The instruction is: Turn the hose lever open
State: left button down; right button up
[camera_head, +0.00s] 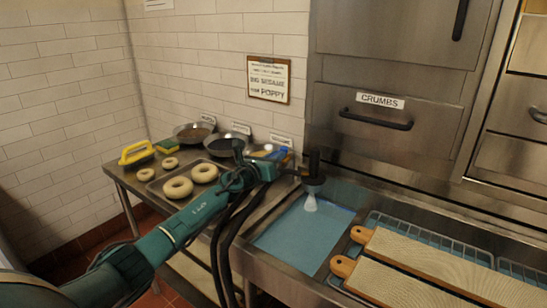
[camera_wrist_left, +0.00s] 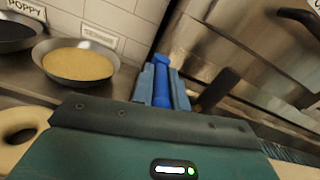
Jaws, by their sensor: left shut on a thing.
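The hose lever is a blue handle (camera_wrist_left: 161,88), upright in the left wrist view. My left gripper (camera_wrist_left: 162,84) is shut on it, with a blue finger on each side. In the head view my left gripper (camera_head: 284,157) is at the end of the teal arm, beside the dark hose nozzle (camera_head: 314,182). A pale spray (camera_head: 310,204) shows below the nozzle, over the blue water-filled basin (camera_head: 290,248). The gripper hides most of the lever in the head view. My right gripper is in neither view.
A metal table at left holds a tray of bagels (camera_head: 178,187), a yellow-handled tool (camera_head: 136,152) and seed pans (camera_head: 227,144). Wooden boards (camera_head: 430,262) lie right of the basin. A steel oven with a handle (camera_head: 376,119) stands behind. My black cables hang below the arm.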

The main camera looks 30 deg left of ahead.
pick_arm(q)
jog(key=c, duration=1.4)
grip_release()
